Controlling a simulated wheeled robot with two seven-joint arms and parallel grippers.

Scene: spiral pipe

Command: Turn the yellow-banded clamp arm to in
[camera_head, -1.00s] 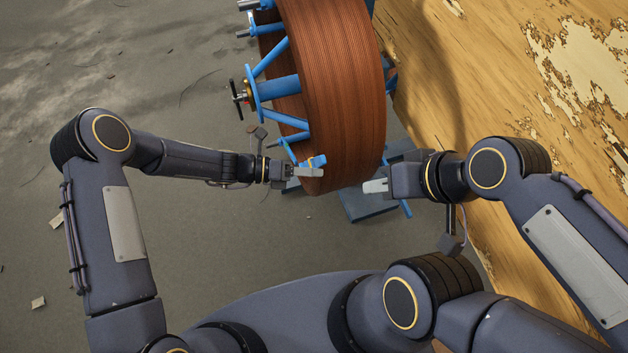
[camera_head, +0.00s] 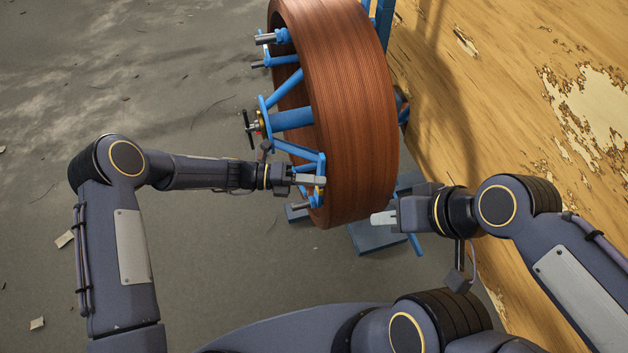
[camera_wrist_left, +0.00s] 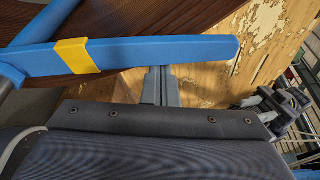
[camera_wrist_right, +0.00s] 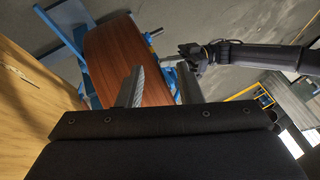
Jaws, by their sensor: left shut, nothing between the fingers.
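The clamp arm (camera_wrist_left: 160,52) is a blue bar with a yellow band (camera_wrist_left: 80,56), running across the left wrist view. In the head view it (camera_head: 321,164) is near the lower left rim of the brown coil (camera_head: 350,120), partly covered by my left gripper (camera_head: 318,180). That gripper is shut and empty. In the left wrist view the bar passes in front of its fingers and hides their tips; I cannot tell whether they touch it. My right gripper (camera_head: 383,217) is open and empty beside the lower right of the coil; its parted fingers show in the right wrist view (camera_wrist_right: 160,80).
The coil sits on a blue frame with several spokes (camera_head: 290,118) and a dark handle at its hub (camera_head: 258,124). A blue base plate (camera_head: 372,238) lies below. A worn yellow wooden surface (camera_head: 500,110) is on the right.

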